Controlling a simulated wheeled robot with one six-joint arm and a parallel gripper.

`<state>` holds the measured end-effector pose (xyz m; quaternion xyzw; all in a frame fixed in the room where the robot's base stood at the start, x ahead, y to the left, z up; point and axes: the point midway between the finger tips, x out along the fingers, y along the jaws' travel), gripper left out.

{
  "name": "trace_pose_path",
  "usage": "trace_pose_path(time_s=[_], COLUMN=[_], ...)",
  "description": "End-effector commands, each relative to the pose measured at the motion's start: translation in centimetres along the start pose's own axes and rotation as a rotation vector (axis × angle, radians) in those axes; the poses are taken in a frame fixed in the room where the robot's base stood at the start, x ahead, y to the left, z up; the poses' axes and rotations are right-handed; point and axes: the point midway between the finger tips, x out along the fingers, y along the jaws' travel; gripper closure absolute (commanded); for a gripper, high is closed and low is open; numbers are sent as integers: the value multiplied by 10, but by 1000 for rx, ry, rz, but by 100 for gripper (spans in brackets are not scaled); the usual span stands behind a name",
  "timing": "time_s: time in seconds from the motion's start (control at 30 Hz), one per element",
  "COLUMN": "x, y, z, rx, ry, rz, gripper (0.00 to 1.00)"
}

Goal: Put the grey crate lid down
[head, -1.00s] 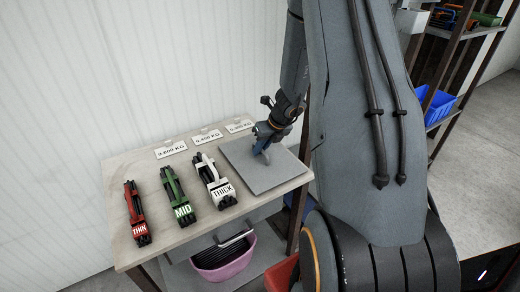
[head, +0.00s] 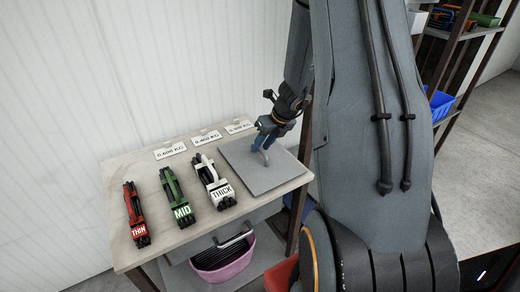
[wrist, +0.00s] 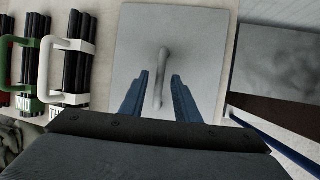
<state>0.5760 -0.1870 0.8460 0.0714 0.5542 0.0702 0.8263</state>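The grey crate lid (head: 262,178) is a flat square plate lying on the right end of the wooden table, with an upright grey handle (head: 265,158) at its middle. In the wrist view the lid (wrist: 205,50) and its handle (wrist: 163,65) lie ahead of my gripper. My gripper (wrist: 160,75) has its two blue fingers apart, one on each side of the handle's near part, with gaps between. In the head view my gripper (head: 262,143) is just above the handle. What lies under the lid is hidden.
Rod bundles in red THIN (head: 136,215), green MID (head: 177,197) and white THICK (head: 214,183) holders stand left of the lid on the table (head: 160,245). Weight cards lie behind them. A pink basket (head: 225,264) sits on the shelf below.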

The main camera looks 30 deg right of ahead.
Motion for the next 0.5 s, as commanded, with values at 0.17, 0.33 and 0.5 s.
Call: trace_pose_path(time_s=[0.17, 0.33, 0.5], x=[-39, -68, -84], y=[-1, 0, 0], z=[1, 0, 0], rx=[-1, 0, 1], ry=[-4, -2, -2], rz=[-3, -2, -2], gripper=[71, 71, 71])
